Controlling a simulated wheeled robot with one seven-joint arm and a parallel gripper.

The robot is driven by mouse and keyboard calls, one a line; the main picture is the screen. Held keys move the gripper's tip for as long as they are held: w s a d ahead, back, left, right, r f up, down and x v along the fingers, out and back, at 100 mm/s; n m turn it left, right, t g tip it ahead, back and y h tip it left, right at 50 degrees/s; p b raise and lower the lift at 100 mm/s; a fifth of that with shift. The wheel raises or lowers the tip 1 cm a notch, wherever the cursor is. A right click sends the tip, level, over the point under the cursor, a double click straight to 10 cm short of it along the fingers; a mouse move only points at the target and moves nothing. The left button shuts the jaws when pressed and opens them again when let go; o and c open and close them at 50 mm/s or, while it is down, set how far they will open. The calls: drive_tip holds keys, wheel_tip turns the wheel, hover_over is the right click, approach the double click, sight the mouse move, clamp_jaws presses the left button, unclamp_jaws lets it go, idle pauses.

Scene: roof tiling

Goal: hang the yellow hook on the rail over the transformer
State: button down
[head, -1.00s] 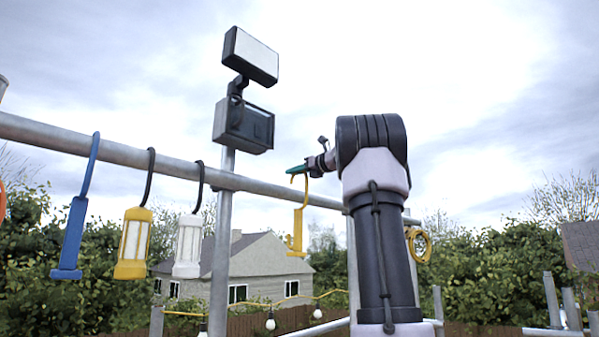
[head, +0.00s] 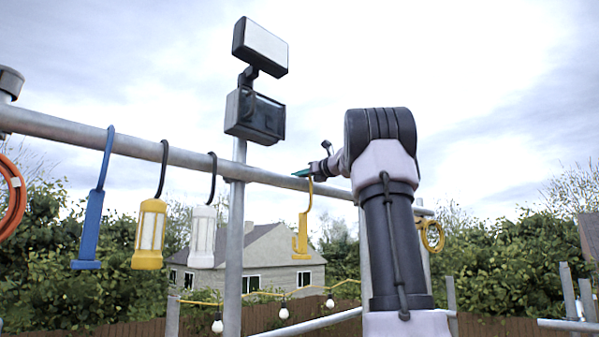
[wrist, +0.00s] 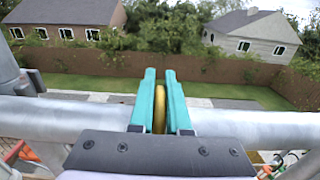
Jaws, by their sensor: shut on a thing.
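My gripper (head: 303,173) has teal fingers and is shut on the curved top of the yellow hook (head: 302,240). The hook hangs upright, its broad lower end below the rail (head: 130,145). In the wrist view the fingers (wrist: 160,105) reach across the rail (wrist: 230,122), with the hook's yellow rod (wrist: 159,110) between them. I cannot tell whether the hook's bend touches the rail. A dark box (head: 255,117) sits on the post under a floodlight; I cannot tell whether it is the transformer.
A blue hook piece (head: 88,230), a yellow lamp (head: 149,235) and a white lamp (head: 202,237) hang on the rail to the left. A yellow coil (head: 432,236) hangs right of my arm, an orange coil (head: 12,200) at the far left. An upright post (head: 234,240) crosses the rail.

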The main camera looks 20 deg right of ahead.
drive_tip(key=shift+f, duration=0.3)
